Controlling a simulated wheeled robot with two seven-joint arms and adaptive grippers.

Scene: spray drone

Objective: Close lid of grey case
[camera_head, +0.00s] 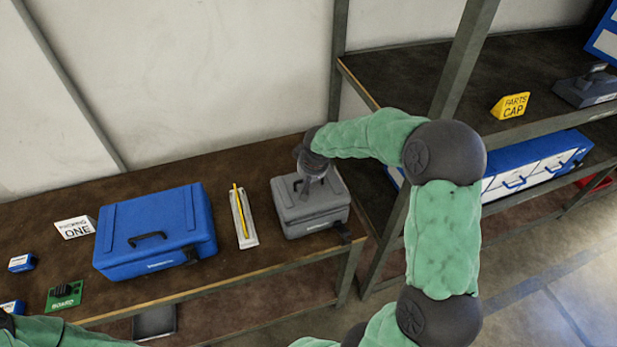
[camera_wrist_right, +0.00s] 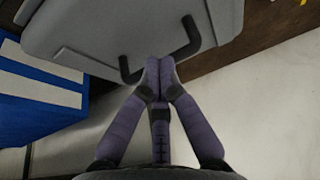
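The grey case (camera_head: 312,212) stands on the workbench at its right end in the head view. Its lid (camera_wrist_right: 100,28) looks down flat on the body, with a dark handle (camera_wrist_right: 160,62) on top. My right gripper (camera_head: 312,172) is over the top of the case. In the right wrist view its fingertips (camera_wrist_right: 160,65) are together at the handle, and I see nothing clearly held between them. Whether they touch the handle or lid is unclear. My left arm shows at the lower left in the head view, with its gripper out of frame.
A closed blue case (camera_head: 155,230) stands left on the bench (camera_head: 230,275). Between the cases lies a light tray (camera_head: 244,222) with a yellow pencil. A white sign (camera_head: 75,227) and green board (camera_head: 64,296) are further left. A metal shelf (camera_head: 470,70) rises at the right.

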